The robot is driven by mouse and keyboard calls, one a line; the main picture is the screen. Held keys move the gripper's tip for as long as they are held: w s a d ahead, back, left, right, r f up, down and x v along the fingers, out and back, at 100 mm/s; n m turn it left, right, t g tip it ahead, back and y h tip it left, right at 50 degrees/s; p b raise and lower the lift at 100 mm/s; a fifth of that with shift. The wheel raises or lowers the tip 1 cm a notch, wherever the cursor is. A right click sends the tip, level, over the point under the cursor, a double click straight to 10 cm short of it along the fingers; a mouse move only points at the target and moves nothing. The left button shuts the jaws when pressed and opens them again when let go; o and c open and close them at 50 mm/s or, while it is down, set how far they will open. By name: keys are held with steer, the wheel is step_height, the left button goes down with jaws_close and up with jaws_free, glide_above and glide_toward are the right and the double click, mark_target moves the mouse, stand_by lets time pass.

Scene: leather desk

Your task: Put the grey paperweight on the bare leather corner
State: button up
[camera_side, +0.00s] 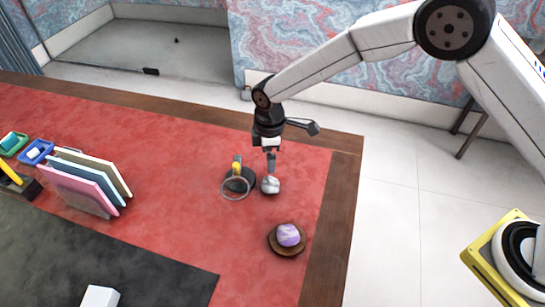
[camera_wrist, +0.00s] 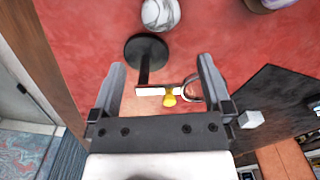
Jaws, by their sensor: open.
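The grey paperweight (camera_side: 270,186) is a rounded, marbled grey-white stone on the red leather. In the wrist view it shows at the top edge (camera_wrist: 160,13), partly cut off, beyond the fingertips and not between them. My gripper (camera_side: 271,160) is above the desk, close over the paperweight in the side view. Its two fingers are spread and empty in the wrist view (camera_wrist: 160,66). The bare leather corner (camera_side: 309,164) is the clear red area at the desk's far right, inside the wooden border.
Beside the paperweight stands a black round base (camera_wrist: 146,52) with a ring (camera_wrist: 191,88) and a yellow part. A purple stone (camera_side: 288,235) sits on a brown dish (camera_side: 274,247). Upright folders (camera_side: 85,185), a dark mat (camera_side: 120,255) and a white block (camera_side: 99,297) are left.

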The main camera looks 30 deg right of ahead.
steer(key=shift+r, duration=0.1)
stand_by(0.5)
steer(key=s+d+r+m+t, duration=0.1)
steer(key=s+d+r+m, duration=0.4)
steer(key=s+d, duration=0.5)
steer(key=s+d+r+m+t, duration=0.1)
steer(key=s+d+r+m, duration=0.4)
steer(key=s+d+m, duration=0.3)
steer(key=s+d, duration=0.2)
steer(key=d, duration=0.2)
steer(key=shift+s+d+t, duration=0.15)
steer(key=shift+s+t, duration=0.15)
